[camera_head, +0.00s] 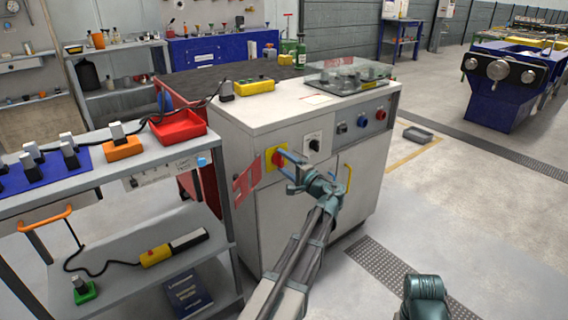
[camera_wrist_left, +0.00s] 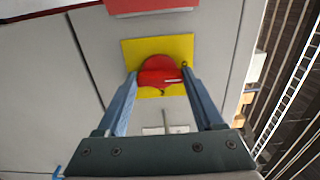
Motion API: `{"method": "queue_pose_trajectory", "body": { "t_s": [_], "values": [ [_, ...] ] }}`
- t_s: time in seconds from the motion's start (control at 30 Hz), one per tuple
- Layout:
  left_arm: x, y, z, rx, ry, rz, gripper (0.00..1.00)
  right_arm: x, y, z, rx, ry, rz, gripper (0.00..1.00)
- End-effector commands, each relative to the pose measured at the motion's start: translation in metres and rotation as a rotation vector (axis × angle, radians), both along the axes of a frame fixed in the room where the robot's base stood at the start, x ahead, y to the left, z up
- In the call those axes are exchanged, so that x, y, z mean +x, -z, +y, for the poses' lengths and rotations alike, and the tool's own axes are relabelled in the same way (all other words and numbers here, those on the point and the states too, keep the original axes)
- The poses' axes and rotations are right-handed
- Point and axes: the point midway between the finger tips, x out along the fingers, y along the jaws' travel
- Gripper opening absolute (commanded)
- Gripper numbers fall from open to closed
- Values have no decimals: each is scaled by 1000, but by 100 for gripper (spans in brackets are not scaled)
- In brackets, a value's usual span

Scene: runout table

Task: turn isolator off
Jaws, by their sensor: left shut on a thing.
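The isolator is a red rotary knob (camera_head: 278,159) on a yellow plate (camera_head: 268,174), set in the front of a pale grey cabinet (camera_head: 262,216). In the left wrist view the red knob (camera_wrist_left: 160,72) sits in the middle of the yellow plate (camera_wrist_left: 134,47). My left gripper (camera_head: 284,161) reaches the cabinet front, and its blue fingers (camera_wrist_left: 160,78) close on the knob from both sides. The fingers partly hide the plate's lower edges. A teal part of my right arm shows at the lower right of the head view, but its gripper does not show.
Beside the isolator are a black selector switch (camera_head: 313,144) and other controls (camera_head: 361,121). A yellow handle (camera_head: 348,178) stands out from the cabinet door. A shelf unit (camera_head: 150,157) with a red tray (camera_head: 180,127) is at the left.

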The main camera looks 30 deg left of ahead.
Motion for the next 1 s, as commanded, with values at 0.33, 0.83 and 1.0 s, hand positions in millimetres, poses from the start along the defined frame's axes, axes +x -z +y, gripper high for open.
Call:
{"method": "queue_pose_trajectory", "body": {
  "t_s": [0.33,0.83,1.0],
  "values": [
    [-1,1,0,-2,-1,1,99,0,0,0,0,0,0,50],
    [-16,0,-35,-1,4,1,99,0,0,0,0,0,0,50],
    [-30,0,-70,-1,4,1,99,0,0,0,0,0,0,50]
  ]
}}
